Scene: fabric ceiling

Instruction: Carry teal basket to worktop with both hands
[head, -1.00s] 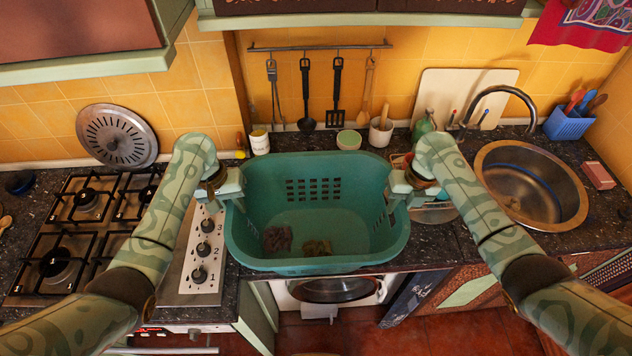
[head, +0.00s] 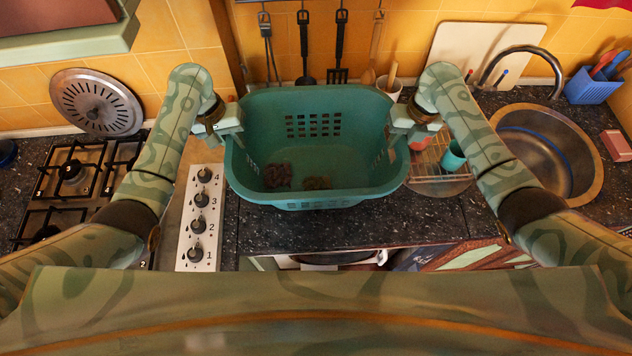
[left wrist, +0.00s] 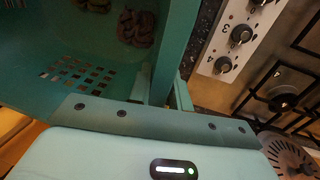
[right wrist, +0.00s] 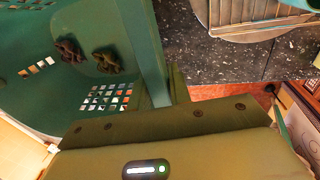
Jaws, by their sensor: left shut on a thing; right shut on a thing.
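The teal basket (head: 330,190) is held between my two grippers over the dark speckled worktop (head: 330,230). It looks upright, with a brown bundle (head: 277,176) and an olive bundle (head: 318,183) on its floor. My left gripper (head: 232,128) is shut on its left rim; that rim also shows in the left wrist view (left wrist: 163,50). My right gripper (head: 398,125) is shut on the right rim, which also shows in the right wrist view (right wrist: 148,55). I cannot tell whether the basket's underside touches the worktop.
A gas hob (head: 75,185) with a knob panel (head: 198,225) lies to the left. A wire rack (head: 435,165) with a teal cup (head: 453,156) and a round sink (head: 550,150) are to the right. Utensils (head: 306,50) hang behind. The worktop in front of the basket is clear.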

